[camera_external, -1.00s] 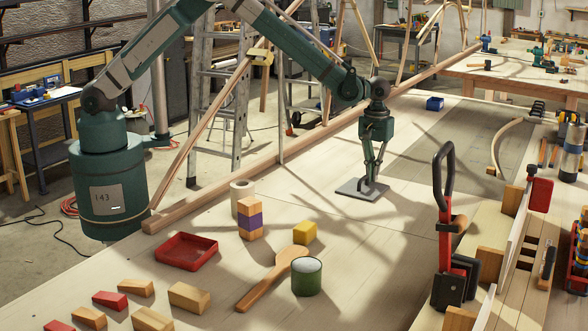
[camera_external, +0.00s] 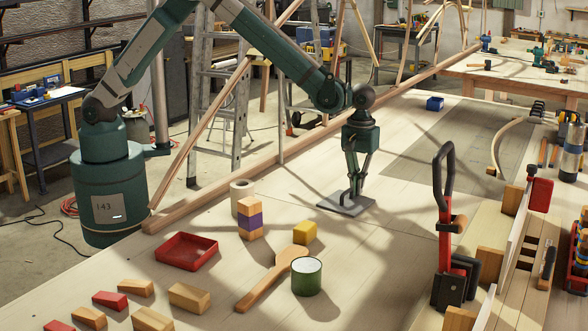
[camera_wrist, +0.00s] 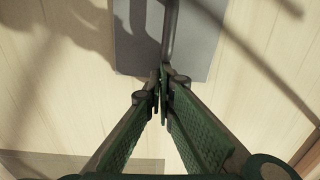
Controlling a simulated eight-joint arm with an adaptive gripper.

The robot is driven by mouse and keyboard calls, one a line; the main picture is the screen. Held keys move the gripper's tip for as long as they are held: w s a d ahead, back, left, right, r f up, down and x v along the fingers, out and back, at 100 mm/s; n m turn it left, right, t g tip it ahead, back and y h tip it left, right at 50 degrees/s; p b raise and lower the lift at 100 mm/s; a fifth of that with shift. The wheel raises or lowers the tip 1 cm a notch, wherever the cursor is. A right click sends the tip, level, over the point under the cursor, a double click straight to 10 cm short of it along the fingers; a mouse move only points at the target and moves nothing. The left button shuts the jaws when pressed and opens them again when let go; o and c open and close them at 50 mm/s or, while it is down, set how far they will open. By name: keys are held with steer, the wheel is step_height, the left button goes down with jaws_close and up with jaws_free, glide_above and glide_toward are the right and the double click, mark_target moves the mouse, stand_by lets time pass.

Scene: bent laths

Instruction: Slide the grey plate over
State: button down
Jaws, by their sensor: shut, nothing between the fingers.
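The grey plate (camera_external: 337,204) lies flat on the pale wooden bench, right of the wooden block stack in the outside view. My gripper (camera_external: 353,196) points down at it with its fingers shut and empty, the tips at or just above the plate; contact cannot be told. In the wrist view the plate (camera_wrist: 200,45) fills the top middle, and my shut fingertips (camera_wrist: 160,78) are by its near edge.
A red clamp (camera_external: 455,262) stands at right.

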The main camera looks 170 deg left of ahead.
mark_target(350, 201)
steer(key=w+d+b, duration=0.1)
steer(key=w+d, duration=0.4)
steer(key=shift+w+d, duration=0.2)
steer(key=shift+s+a+b, duration=0.3)
steer(key=shift+s+a, duration=1.1)
step_height(350, 201, up, 8)
steer(key=shift+r, duration=1)
